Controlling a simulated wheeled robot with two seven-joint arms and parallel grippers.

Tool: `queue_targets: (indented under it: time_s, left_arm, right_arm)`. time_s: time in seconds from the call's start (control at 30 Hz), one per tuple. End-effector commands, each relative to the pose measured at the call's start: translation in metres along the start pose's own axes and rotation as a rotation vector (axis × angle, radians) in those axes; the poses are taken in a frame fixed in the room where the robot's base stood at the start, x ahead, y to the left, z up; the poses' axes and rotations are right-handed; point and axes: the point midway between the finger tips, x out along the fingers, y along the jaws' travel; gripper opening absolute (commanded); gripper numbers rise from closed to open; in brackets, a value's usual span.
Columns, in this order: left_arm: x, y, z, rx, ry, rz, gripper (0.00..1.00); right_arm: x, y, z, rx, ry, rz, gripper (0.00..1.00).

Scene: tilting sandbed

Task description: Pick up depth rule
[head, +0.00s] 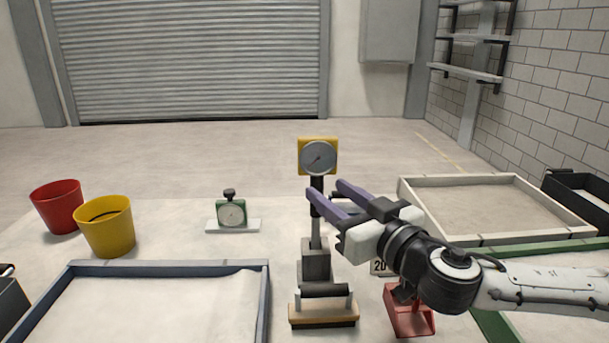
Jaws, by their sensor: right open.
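What looks like the depth rule is an upright tool with a round grey dial on a yellow square plate (317,147) and a thin dark and silver shaft (315,234) below. The shaft runs down to a grey block (316,262). In front of the block is a dark roller-like bar on a wood-edged base (323,314). My right gripper (325,188) comes from the right, its two purple fingers apart at the shaft just below the dial. The near finger overlaps the shaft in the picture; contact cannot be told. My left gripper is not in view.
A blue-edged sand tray (165,269) lies front left. Red (57,205) and yellow (107,232) buckets stand behind it. A green dial gauge (232,213) sits mid-table. A red item (408,316) and a partly hidden "20" block (379,268) are under my right arm. A pale-framed sandbed (500,180) lies right.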

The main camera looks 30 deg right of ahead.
Motion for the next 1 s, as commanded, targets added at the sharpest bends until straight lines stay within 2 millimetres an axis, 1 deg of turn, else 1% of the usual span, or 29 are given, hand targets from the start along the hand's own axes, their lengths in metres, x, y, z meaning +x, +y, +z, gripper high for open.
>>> queue_targets:
  time_s: [0.1,0.27,0.5,0.77,1.0]
  left_arm:
    - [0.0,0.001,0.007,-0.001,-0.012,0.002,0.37]
    - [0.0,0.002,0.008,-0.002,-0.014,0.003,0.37]
    - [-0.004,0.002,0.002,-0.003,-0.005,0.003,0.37]
    - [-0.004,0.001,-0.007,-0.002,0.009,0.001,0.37]
    - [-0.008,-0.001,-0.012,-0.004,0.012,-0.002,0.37]
  right_arm:
    - [0.009,0.0,-0.002,-0.001,0.005,0.001,0.42]
    - [0.021,0.0,-0.002,-0.003,0.005,0.001,0.42]
    - [0.04,0.002,-0.003,0.0,0.003,0.003,0.42]
    - [0.049,0.001,-0.002,-0.002,0.002,0.002,0.42]
    - [0.077,0.001,-0.004,0.001,0.004,0.002,0.42]
